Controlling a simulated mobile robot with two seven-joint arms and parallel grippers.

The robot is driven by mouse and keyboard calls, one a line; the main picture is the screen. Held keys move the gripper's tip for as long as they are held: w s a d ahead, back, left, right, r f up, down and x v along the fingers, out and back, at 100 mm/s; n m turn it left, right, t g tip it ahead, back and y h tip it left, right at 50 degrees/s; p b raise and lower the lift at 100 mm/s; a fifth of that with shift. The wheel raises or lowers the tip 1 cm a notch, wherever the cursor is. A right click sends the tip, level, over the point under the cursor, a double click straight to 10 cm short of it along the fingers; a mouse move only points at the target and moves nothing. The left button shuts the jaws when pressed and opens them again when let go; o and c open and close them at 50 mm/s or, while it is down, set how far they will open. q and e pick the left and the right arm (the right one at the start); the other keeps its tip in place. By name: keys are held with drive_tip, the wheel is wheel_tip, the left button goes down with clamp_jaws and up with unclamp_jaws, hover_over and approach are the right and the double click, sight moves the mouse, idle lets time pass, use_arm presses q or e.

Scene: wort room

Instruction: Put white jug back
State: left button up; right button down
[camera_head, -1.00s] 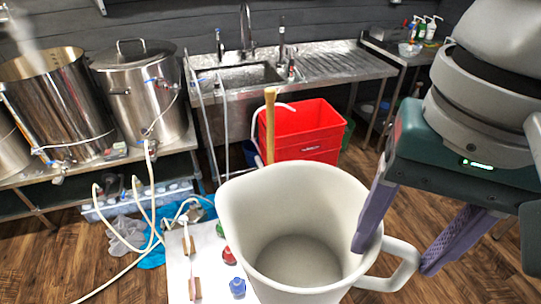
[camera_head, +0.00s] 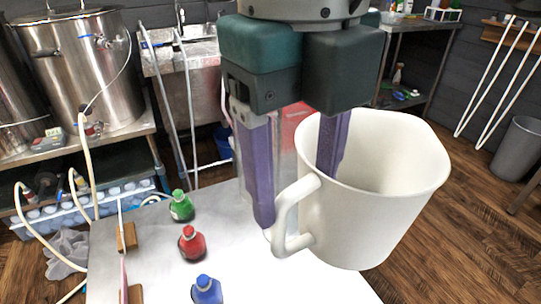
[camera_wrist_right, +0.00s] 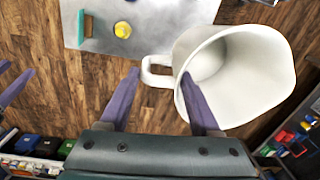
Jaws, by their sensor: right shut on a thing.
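The white jug (camera_head: 385,180) hangs upright or slightly tilted at the right in the head view, its handle to the left. It also shows in the wrist view (camera_wrist_right: 262,85). My right gripper (camera_head: 296,200) is shut on the jug at its handle side. One finger goes inside the rim, the other is outside by the handle. The jug appears held above the right edge of a pale table (camera_head: 150,255); the gap beneath is hard to judge. Two purple finger ends (camera_wrist_right: 12,80), probably my left gripper's, show at the left edge of the wrist view.
Green (camera_head: 181,206), red (camera_head: 192,243) and blue (camera_head: 206,290) small bottles stand on the table, beside wooden-based pieces (camera_head: 127,238). Steel kettles (camera_head: 80,75) and hoses are at the left. A grey bin (camera_head: 517,148) stands on open floor at the right.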

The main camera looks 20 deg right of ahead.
sight(285, 253)
drive_tip(key=shift+w+a+f+m+b, duration=0.1)
drive_tip(key=shift+w+f+m+b, duration=0.15)
drive_tip(key=shift+f+m, duration=0.2)
drive_tip(key=shift+w+a+f+m+b, duration=0.1)
drive_tip(key=shift+f+m+b, duration=0.25)
drive_tip(key=shift+f, duration=0.2)
wheel_tip(285, 253, down, 9)
drive_tip(key=b, duration=0.3)
drive_tip(key=shift+s+r+b, duration=0.15)
drive_tip(key=shift+r+b, duration=0.05)
drive_tip(key=shift+b, duration=0.15)
use_arm(q)
wheel_tip(285, 253, down, 8)
drive_tip(key=b, duration=0.1)
drive_tip(key=shift+w+b, duration=0.2)
drive_tip(key=shift+b, duration=0.1)
use_arm(e)
wheel_tip(285, 253, down, 11)
